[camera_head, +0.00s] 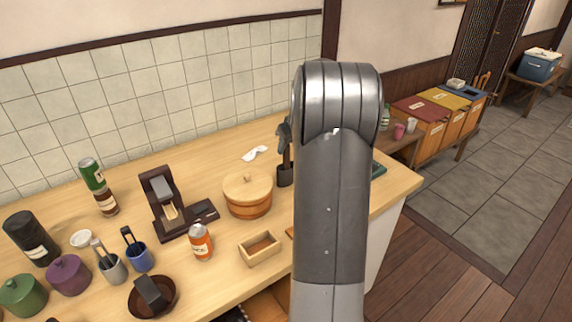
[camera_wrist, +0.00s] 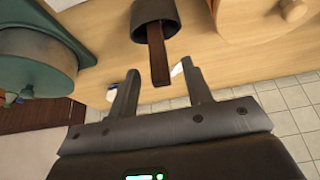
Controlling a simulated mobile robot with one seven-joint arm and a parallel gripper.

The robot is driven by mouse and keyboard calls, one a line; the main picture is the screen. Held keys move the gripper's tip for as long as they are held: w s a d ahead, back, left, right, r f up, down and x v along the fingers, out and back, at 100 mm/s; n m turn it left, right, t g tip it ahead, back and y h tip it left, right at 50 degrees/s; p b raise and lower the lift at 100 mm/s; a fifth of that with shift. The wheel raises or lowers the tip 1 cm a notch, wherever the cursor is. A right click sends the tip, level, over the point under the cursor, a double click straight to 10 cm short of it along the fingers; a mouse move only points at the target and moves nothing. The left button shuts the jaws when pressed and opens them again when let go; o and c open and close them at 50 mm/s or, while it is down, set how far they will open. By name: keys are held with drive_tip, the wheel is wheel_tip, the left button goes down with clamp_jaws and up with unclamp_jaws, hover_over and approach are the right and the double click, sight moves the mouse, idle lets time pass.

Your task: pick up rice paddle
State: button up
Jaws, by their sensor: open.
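A brown flat handle (camera_wrist: 158,58), which looks like the rice paddle's, sticks out of a dark grey cup-shaped holder (camera_wrist: 154,12) in the wrist view. The rest of it is hidden inside the holder. The holder (camera_head: 285,176) stands on the counter right of the lidded wooden tub in the head view. My gripper (camera_wrist: 160,70) is open, with one finger on each side of the handle's free end; I cannot tell if either touches it. In the head view my gripper (camera_head: 284,138) shows just above the holder, partly behind my arm.
The lidded wooden tub (camera_head: 248,196) stands close left of the holder. A teal pot (camera_wrist: 35,62) is on the other side in the wrist view. A small white item (camera_head: 255,153) lies near the tiled wall. An orange can (camera_head: 201,243) and wooden box (camera_head: 260,249) stand nearer.

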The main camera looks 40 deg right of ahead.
sight(288, 151)
drive_tip(key=x, duration=0.5)
drive_tip(key=shift+f, duration=0.2)
clamp_jaws()
idle(0.3)
